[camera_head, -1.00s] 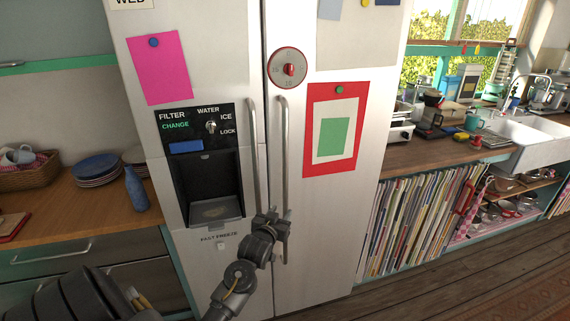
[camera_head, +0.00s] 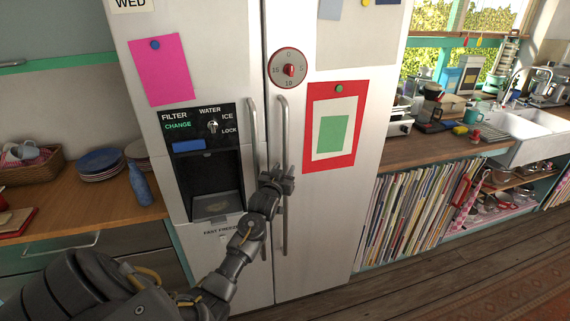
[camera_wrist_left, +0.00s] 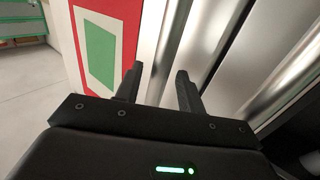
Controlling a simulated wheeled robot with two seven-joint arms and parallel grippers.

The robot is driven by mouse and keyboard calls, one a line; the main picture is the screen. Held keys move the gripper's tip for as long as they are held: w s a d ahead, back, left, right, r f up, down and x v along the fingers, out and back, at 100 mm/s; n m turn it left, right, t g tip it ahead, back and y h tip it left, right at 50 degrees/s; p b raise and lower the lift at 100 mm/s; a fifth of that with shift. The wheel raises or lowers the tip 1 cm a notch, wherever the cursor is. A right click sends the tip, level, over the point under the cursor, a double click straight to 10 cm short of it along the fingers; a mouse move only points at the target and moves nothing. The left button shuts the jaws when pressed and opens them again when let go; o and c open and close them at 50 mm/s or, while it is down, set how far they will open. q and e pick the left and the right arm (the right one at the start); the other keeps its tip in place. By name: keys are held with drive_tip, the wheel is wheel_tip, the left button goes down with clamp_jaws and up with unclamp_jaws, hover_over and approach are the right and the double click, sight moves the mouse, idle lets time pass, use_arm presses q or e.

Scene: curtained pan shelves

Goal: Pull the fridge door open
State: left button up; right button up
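The silver fridge (camera_head: 330,215) stands in the middle of the head view with two tall doors. Both doors look shut. The left door has a vertical bar handle (camera_head: 254,140) and the right door has one (camera_head: 283,130) beside it. My left gripper (camera_head: 284,178) is at the right door's handle, around its mid-height. In the left wrist view, its two fingers (camera_wrist_left: 158,92) are apart, with a bright metal bar (camera_wrist_left: 166,55) showing between them. I cannot tell whether they touch it. Another bar runs along the right of that view. My right gripper is not in view.
A wooden counter (camera_head: 75,205) with plates, a basket and a blue bottle (camera_head: 139,185) is left of the fridge. Right of it are a shelf of upright records (camera_head: 415,220) and a sink counter (camera_head: 440,150). The wooden floor (camera_head: 400,295) at front right is clear.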

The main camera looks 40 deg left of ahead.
use_arm(q)
drive_tip(key=shift+x, duration=0.95)
clamp_jaws()
